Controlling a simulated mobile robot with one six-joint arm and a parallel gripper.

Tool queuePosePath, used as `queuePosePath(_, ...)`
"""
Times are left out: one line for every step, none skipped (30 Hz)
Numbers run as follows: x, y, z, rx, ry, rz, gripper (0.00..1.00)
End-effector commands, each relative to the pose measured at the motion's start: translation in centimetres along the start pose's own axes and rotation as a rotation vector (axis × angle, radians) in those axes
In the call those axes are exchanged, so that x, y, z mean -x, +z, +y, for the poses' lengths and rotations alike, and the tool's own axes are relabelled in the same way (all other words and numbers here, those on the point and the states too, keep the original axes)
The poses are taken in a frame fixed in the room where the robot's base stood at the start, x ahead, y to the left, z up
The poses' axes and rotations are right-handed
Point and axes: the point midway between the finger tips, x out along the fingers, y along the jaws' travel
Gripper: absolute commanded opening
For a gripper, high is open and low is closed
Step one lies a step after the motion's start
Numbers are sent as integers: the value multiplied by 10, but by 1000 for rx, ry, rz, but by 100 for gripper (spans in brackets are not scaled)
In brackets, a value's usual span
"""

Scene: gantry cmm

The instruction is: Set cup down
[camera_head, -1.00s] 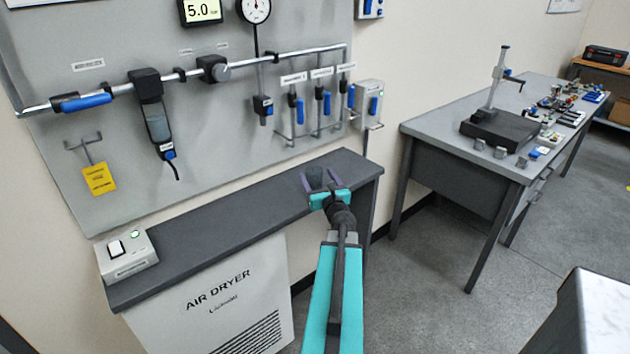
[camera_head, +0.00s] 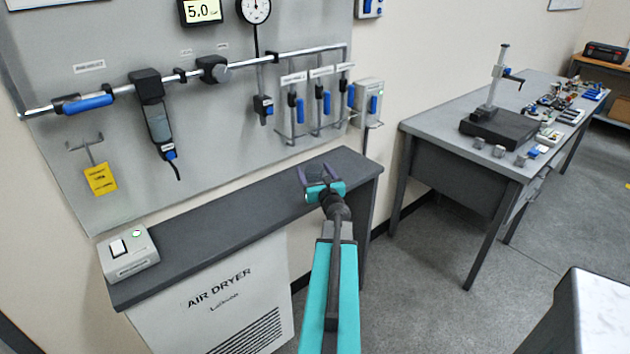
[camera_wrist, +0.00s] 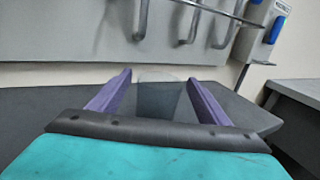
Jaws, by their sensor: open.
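A translucent grey cup (camera_wrist: 160,98) stands upright on the dark grey bench top (camera_head: 220,224) over the air dryer. In the wrist view it is between my gripper's two purple fingers (camera_wrist: 158,88), with a gap on each side. The cup is hard to make out there against the dark top.
A white switch box (camera_head: 128,256) sits at the bench's left end. A grey panel (camera_head: 230,130) behind carries a pipe, gauge and hanging blue-handled tools. A grey table (camera_head: 435,122) with a black-based stand is to the right. The bench top between box and gripper is clear.

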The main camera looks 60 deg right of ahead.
Motion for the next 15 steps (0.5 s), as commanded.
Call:
queuePosePath(0,0,0,0,0,0,71)
queuePosePath(0,0,0,0,0,0,71)
queuePosePath(0,0,0,0,0,0,66)
queuePosePath(0,0,0,0,0,0,61)
queuePosePath(0,0,0,0,0,0,56)
queuePosePath(0,0,0,0,0,0,49)
queuePosePath(0,0,0,0,0,0,44)
queuePosePath(0,0,0,0,0,0,39)
queuePosePath(0,0,0,0,0,0,32)
queuePosePath(0,0,0,0,0,0,27)
queuePosePath(0,0,0,0,0,0,27)
queuePosePath(0,0,0,0,0,0,23)
queuePosePath(0,0,0,0,0,0,23)
queuePosePath(0,0,0,0,0,0,23)
queuePosePath(0,0,0,0,0,0,23)
